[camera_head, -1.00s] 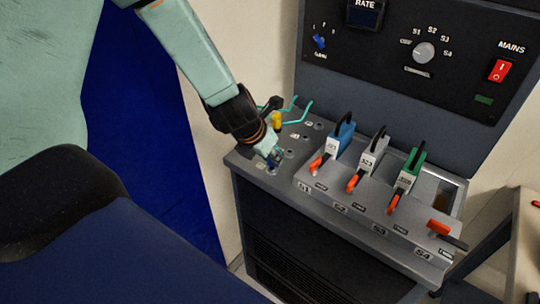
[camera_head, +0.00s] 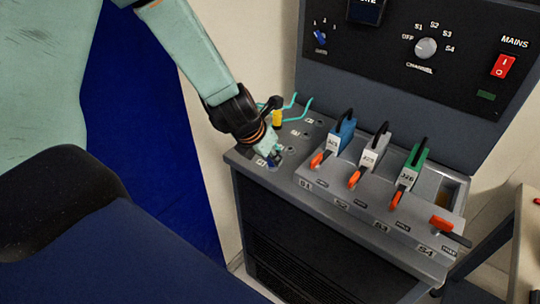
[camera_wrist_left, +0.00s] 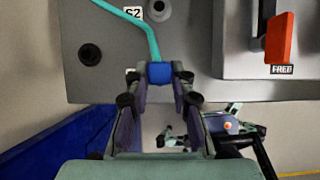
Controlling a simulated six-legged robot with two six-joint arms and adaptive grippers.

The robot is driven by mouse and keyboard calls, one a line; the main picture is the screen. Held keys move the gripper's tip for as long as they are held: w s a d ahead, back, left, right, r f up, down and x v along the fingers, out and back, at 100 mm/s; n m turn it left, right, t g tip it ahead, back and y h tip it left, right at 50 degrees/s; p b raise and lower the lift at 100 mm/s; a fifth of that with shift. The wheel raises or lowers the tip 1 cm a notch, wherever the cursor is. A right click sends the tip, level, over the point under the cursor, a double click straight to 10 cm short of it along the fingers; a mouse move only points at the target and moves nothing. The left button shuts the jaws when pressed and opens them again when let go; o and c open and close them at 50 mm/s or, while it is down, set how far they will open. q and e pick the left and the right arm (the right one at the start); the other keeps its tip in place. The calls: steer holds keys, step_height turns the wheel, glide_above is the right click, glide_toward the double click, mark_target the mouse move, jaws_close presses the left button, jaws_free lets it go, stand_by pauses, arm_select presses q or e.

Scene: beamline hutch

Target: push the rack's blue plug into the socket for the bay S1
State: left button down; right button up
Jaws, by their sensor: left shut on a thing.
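My left gripper (camera_head: 271,156) is at the front left of the grey deck, its fingers pointing down. It is shut on the blue plug (camera_wrist_left: 159,72), which shows between the fingertips in the left wrist view. A teal cable (camera_wrist_left: 147,35) runs up from the plug. A partly hidden label (camera_wrist_left: 131,74) lies right beside the plug. The socket beneath is hidden by plug and fingers, so I cannot tell how deep the plug sits. The S2 label (camera_wrist_left: 133,12) is farther up, next to an open socket (camera_wrist_left: 157,10).
To the right are blue (camera_head: 345,131), grey (camera_head: 378,146) and green (camera_head: 414,160) modules with orange levers; bay S4 (camera_head: 446,188) looks empty. A control panel (camera_head: 400,75) rises behind.

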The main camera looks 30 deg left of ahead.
arm_select(q)
steer(key=c, duration=1.1)
jaws_free()
steer(key=shift+o, duration=0.2)
steer(key=shift+r, duration=0.15)
steer(key=v, duration=0.7)
steer(key=shift+s+r, duration=0.1)
